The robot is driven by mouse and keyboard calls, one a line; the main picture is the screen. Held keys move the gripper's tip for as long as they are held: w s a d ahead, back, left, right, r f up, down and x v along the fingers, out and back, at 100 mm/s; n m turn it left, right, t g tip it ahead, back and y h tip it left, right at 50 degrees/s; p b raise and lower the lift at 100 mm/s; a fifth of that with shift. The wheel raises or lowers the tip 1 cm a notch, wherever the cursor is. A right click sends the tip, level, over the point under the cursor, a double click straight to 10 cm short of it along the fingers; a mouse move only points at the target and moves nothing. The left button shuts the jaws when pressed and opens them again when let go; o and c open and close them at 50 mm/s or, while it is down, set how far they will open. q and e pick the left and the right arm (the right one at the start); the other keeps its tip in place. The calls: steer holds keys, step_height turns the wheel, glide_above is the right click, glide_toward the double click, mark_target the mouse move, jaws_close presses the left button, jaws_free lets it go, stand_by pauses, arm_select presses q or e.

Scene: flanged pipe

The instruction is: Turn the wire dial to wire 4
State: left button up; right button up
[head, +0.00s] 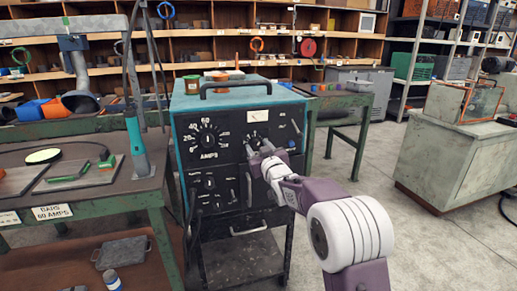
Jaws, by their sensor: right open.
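A teal and black welding machine (222,150) stands in the middle of the head view, its control panel facing me. The large dial at the upper left of the panel is marked AMPS (208,139). A second dial (257,141) sits at the upper right of the panel, and I take it to be the wire dial. Its lower part is hidden by my right gripper (257,156), and its numbers are too small to read. My right gripper is open, at or just below this dial. I cannot tell whether it touches the knob. My left gripper is not in view.
Smaller knobs (209,182) and a switch (296,126) are on the same panel. A handle (235,88) arches over the machine's top. A green workbench (83,206) with plates stands close on the left. The floor to the right is open up to a grey cabinet (448,150).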

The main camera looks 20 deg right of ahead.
jaws_close()
steer(key=n+b, duration=0.2)
steer(key=n, duration=0.1)
steer(key=shift+f+n+b, duration=0.15)
steer(key=shift+n+b, duration=0.25)
steer(key=n+b, duration=0.3)
steer(key=n, duration=0.1)
steer(key=n+b, duration=0.3)
steer(key=n, duration=0.1)
steer(key=shift+n, duration=0.3)
steer(key=shift+n+b, duration=0.5)
steer(key=shift+n, duration=0.7)
